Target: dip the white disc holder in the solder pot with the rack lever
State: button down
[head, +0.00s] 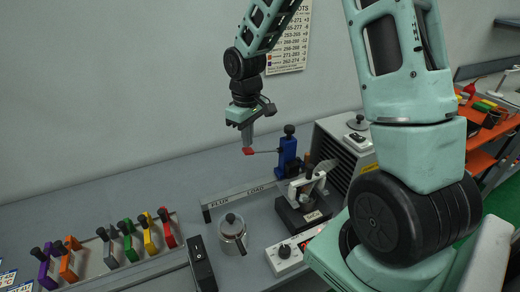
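My gripper (246,141) points down at the upper middle of the head view. Its fingertips are at or just above a red tip (248,151) on a thin rod. The rod runs right to a blue post (288,157) with a black knob, which looks like the rack lever. I cannot tell whether the fingers touch the tip or how far apart they are. A white holder (309,184) with a black knob sits over a low black block with a small label, apparently the solder pot (299,220). The holder's lower part and any disc are hard to make out.
A rail (240,197) marked FLUX and LOAD runs behind a lidded silver pot (232,236). A white knob box (286,258) stands in front of the black block. Several coloured holders (111,247) stand in a rack at left. A vented box (342,150) stands behind right.

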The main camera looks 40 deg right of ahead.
aim_at(248, 150)
jog(key=shift+f, duration=0.15)
jog(key=shift+f+b, duration=2.3)
jog(key=shift+f, duration=0.9)
jog(key=shift+r, duration=0.1)
dwell(1.1)
jog(key=shift+r+p, duration=3.85)
jog(key=shift+r, duration=0.45)
